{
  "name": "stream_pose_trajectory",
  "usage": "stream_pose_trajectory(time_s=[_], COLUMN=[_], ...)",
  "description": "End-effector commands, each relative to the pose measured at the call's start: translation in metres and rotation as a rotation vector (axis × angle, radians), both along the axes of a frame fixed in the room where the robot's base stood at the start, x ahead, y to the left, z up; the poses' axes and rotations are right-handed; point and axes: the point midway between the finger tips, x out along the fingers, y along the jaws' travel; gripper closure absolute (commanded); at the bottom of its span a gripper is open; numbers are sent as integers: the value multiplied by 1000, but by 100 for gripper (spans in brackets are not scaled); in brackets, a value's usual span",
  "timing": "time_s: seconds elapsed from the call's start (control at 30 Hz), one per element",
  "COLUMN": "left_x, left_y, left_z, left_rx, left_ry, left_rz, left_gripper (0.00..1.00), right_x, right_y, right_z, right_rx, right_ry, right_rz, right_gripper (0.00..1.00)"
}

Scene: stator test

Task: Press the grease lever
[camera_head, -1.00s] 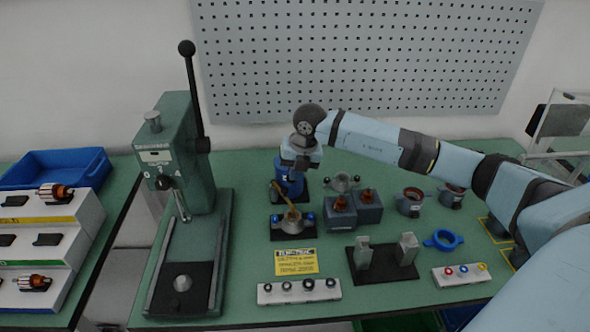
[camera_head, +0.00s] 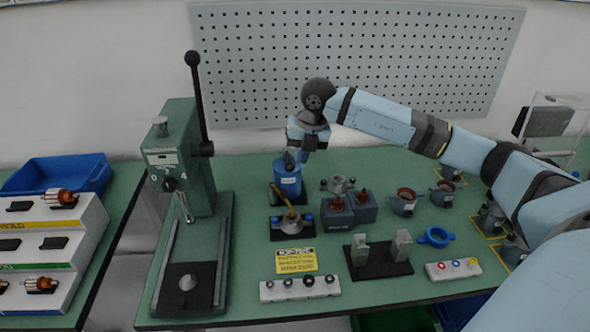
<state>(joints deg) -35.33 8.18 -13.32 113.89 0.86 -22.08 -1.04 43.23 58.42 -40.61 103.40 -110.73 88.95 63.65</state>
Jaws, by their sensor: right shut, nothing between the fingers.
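A blue grease can (camera_head: 287,181) with a white label stands at the middle back of the green bench. A thin brownish bar (camera_head: 284,199) slants down from its front toward a small dark fixture (camera_head: 291,224) with a brass-coloured cup. I cannot clearly make out the lever; a small dark part shows at the can's top, close under my gripper. My right gripper (camera_head: 296,157) is shut and empty, pointing down just above the can's top. I cannot tell whether it touches. My left gripper is not in view.
A green arbor press (camera_head: 185,170) with a tall black lever stands to the left. Dark blocks (camera_head: 362,207), grey cups (camera_head: 404,203), a blue ring (camera_head: 436,237) and a yellow sign (camera_head: 296,260) lie around the can. A pegboard (camera_head: 350,60) hangs behind.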

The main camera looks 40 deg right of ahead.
Motion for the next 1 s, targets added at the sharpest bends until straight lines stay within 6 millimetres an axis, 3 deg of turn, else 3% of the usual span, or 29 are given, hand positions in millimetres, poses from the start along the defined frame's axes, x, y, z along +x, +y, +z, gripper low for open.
stream_pose_trajectory(time_s=[0.1,0.3,1.0], left_x=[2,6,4], left_y=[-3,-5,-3], left_z=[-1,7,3], left_rx=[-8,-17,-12], left_ry=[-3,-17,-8], left_rz=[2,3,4], left_gripper=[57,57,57], right_x=[-8,-16,-17], right_y=[-1,0,0], right_z=[22,42,46], right_rx=[-1,1,1], right_ry=[-4,-3,-3], right_rz=[0,1,0], right_gripper=[100,100,100])
